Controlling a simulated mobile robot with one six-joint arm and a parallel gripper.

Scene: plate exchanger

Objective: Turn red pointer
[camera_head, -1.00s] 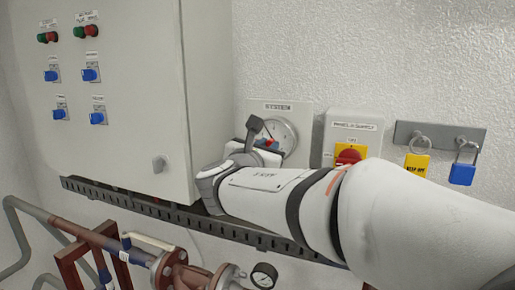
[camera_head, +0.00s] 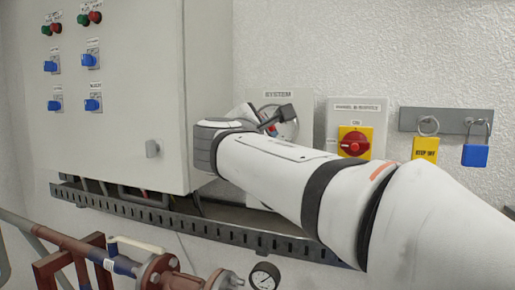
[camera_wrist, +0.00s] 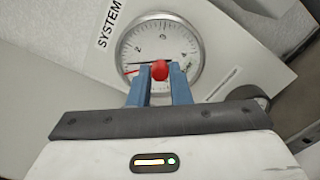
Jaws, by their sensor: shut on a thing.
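A round white pressure gauge (camera_wrist: 185,40) under a SYSTEM label fills the upper middle of the wrist view, tilted in the picture. Its red pointer has a red knob (camera_wrist: 159,71) low on the dial and a thin red line pointing left. My gripper (camera_wrist: 159,76) has its two blue fingers on either side of the red knob, shut on it. In the head view my gripper (camera_head: 268,128) is at the gauge (camera_head: 289,131), whose dial is mostly hidden behind my wrist.
A grey cabinet (camera_head: 120,150) with buttons and blue switches stands at left. A slotted rail (camera_head: 170,217) and pipes (camera_head: 70,245) lie below.

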